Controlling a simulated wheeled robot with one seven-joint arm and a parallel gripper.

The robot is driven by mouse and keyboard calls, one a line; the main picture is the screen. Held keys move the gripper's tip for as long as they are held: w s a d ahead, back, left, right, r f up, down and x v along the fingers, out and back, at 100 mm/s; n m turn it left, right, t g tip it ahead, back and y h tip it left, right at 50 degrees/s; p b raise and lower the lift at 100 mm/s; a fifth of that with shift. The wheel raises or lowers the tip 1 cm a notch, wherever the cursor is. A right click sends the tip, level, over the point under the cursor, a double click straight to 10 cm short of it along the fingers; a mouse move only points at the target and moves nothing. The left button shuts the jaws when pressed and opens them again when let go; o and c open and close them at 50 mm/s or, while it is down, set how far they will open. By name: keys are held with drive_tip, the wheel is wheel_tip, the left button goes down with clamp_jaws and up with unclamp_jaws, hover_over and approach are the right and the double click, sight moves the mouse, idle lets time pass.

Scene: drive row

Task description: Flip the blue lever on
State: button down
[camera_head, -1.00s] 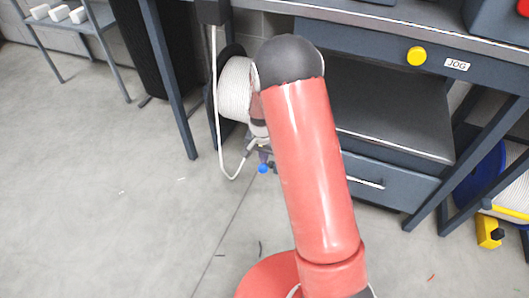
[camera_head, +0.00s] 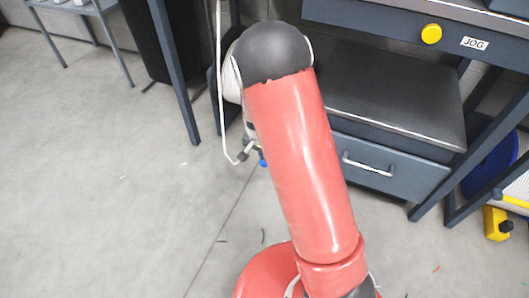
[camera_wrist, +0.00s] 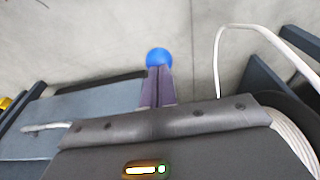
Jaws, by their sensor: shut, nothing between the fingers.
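The blue lever shows only as a round blue knob. In the wrist view the knob (camera_wrist: 159,57) sits straight ahead of my fingertips; I cannot tell whether they touch it. Its stem and mount do not show, so I cannot tell the lever's position. My gripper (camera_wrist: 160,70) has two purple fingers drawn together, with nothing between them. In the head view the blue knob (camera_head: 263,163) is a small dot just left of my red arm. My arm hides most of the gripper there.
A dark workbench stands at the back right, with a yellow button (camera_head: 431,34), a "JOG" label (camera_head: 474,43) and a drawer unit (camera_head: 390,166) below. A white cable (camera_head: 221,95) hangs left of my arm. Grey floor (camera_head: 100,200) is open at the left.

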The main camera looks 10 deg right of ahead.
drive_tip(key=r+p, duration=0.2)
drive_tip(key=r, duration=0.1)
drive_tip(key=r+p, duration=0.1)
drive_tip(key=r, duration=0.1)
drive_tip(key=shift+w+r, duration=0.1)
drive_tip(key=shift+w, duration=0.2)
wheel_tip(320, 180, up, 8)
drive_tip(key=s+a+p, duration=0.1)
drive_tip(key=s, duration=0.1)
drive_tip(key=shift+s+a, duration=0.3)
drive_tip(key=shift+a, duration=0.05)
drive_tip(key=s+d+r+n+t+p, duration=0.1)
drive_tip(key=s+r+n+t, duration=0.1)
drive_tip(key=s+r, duration=0.9)
drive_tip(key=s+d+r+n+t+y+p, duration=0.1)
drive_tip(key=s+r+n, duration=0.4)
drive_tip(key=s+r, duration=0.7)
drive_tip(key=shift+s+d+r+t+p, duration=0.15)
drive_tip(key=shift+d+r+t+p, duration=0.15)
drive_tip(key=shift+d+t+p, duration=0.25)
